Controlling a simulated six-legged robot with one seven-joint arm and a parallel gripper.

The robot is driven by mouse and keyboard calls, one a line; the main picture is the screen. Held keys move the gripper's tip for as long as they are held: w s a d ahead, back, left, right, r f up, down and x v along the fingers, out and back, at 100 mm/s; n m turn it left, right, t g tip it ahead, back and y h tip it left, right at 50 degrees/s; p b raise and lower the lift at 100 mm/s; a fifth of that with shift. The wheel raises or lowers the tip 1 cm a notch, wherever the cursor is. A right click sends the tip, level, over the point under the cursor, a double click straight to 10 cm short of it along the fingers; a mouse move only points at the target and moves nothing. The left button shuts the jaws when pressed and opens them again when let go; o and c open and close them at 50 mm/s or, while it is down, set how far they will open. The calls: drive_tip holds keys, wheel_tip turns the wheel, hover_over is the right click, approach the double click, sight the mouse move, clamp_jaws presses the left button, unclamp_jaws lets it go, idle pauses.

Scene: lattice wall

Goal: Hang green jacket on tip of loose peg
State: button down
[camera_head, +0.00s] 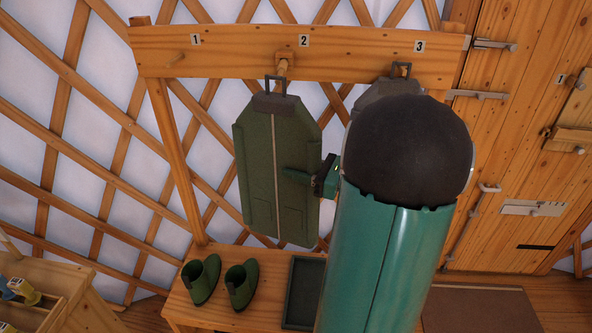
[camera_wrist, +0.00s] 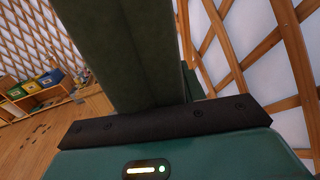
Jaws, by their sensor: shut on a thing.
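The green jacket (camera_head: 257,185) hangs upright below the rail in the head view, with a dark collar and a square loop (camera_head: 268,84) on top. The loop is at the tip of the peg under label 2 (camera_head: 283,67); I cannot tell whether it is around the peg or just in front of it. This peg has a square collar at its base and points out and down. My gripper (camera_head: 300,176) is shut on the jacket's right side at mid height. In the wrist view a dark green slab (camera_wrist: 125,55) rises from the black gripper bar.
A grey garment (camera_head: 385,97) hangs at label 3, mostly hidden by my arm. Green boots (camera_head: 241,285) and a dark tray (camera_head: 303,292) sit on the bench below. A wooden door stands at right.

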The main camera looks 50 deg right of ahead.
drive_tip(key=w+d+f, duration=0.1)
drive_tip(key=w+d, duration=0.4)
drive_tip(key=d, duration=0.1)
drive_tip(key=shift+f, duration=0.2)
idle(0.9)
drive_tip(key=shift+d, duration=0.15)
idle(0.4)
drive_tip(key=c, duration=0.8)
unclamp_jaws()
drive_tip(key=shift+o, duration=0.2)
drive_tip(key=shift+s+f, duration=0.1)
drive_tip(key=v, duration=1.3)
drive_tip(key=shift+s, duration=0.3)
drive_tip(key=shift+d, duration=0.1)
